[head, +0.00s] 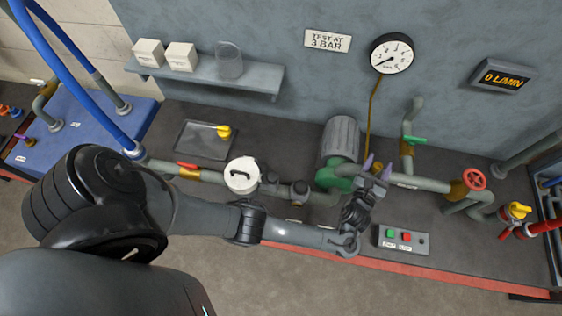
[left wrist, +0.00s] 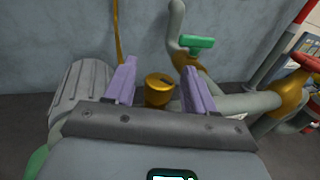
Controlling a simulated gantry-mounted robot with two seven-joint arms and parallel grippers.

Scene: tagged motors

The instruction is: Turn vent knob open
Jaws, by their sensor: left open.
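A brass knob with a slot in its top (left wrist: 159,90) shows in the left wrist view, on the pipework beside the grey motor (left wrist: 80,97). I take it for the vent knob; no label on it is readable. My left gripper (head: 377,167) is open, its purple fingers apart, just right of the green pump (head: 334,177). In the left wrist view the fingers (left wrist: 158,72) stand on either side of the knob, with gaps visible. I cannot tell its depth between them. In the head view the gripper largely hides the knob. My right gripper is not in view.
A green-handled valve (head: 414,139) stands on a riser right of the gripper. A red handwheel (head: 475,178) and a yellow knob (head: 520,210) are further right. A button box (head: 401,239) sits at the bench front. A pressure gauge (head: 391,54) hangs on the wall behind.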

